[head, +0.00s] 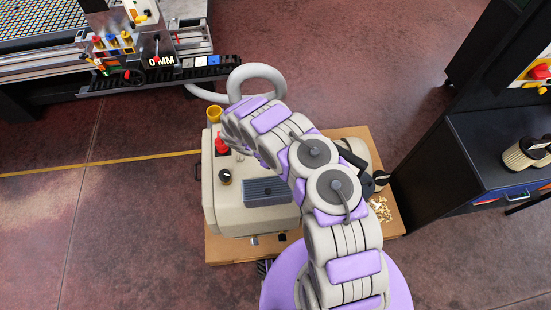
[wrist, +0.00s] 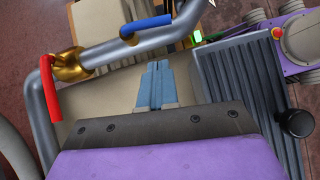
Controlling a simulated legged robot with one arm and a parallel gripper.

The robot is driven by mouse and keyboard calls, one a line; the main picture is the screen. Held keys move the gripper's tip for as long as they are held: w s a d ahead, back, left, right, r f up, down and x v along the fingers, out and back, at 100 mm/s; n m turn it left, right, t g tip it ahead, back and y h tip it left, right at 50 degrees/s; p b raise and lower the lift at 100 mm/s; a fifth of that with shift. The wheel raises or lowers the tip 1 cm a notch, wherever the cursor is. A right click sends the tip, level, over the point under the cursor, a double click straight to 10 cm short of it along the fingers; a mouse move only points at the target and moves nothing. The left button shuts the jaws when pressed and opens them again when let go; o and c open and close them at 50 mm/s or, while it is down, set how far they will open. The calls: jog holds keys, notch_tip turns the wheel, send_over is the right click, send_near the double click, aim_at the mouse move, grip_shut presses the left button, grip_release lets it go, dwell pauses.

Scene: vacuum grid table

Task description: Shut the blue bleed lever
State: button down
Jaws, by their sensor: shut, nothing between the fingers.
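The blue bleed lever (wrist: 147,24) shows in the wrist view at top centre, above a grey metal pipe. It lies roughly along the pipe, with a small brass fitting at its left end. My gripper (wrist: 155,64) is shut and empty, with its light blue fingertips just below the pipe and lever in the picture. A gap shows between tips and lever; depth is hard to judge. In the head view my arm covers that area, and neither the lever nor the fingertips can be made out.
A red lever (wrist: 50,88) on a brass valve (wrist: 72,66) sits left on the same pipe. A slatted grille (wrist: 245,85) and a black knob (wrist: 296,122) lie to the right. The beige pump unit (head: 230,205) stands on a wooden board. A dark cabinet (head: 420,170) stands right.

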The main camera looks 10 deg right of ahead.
jog(key=d+f, duration=0.2)
jog(key=d, duration=0.3)
jog(key=shift+s+d+f, duration=0.2)
jog(key=shift+s+f, duration=0.1)
jog(key=shift+b, duration=0.3)
jog(key=n+b, duration=0.1)
jog(key=d+t+b, duration=0.1)
jog(key=shift+s+d+f+n+b, duration=0.1)
jog(key=shift+s+d+n+b, duration=0.05)
jog(key=shift+s+n+b, duration=0.25)
jog(key=shift+d, duration=0.1)
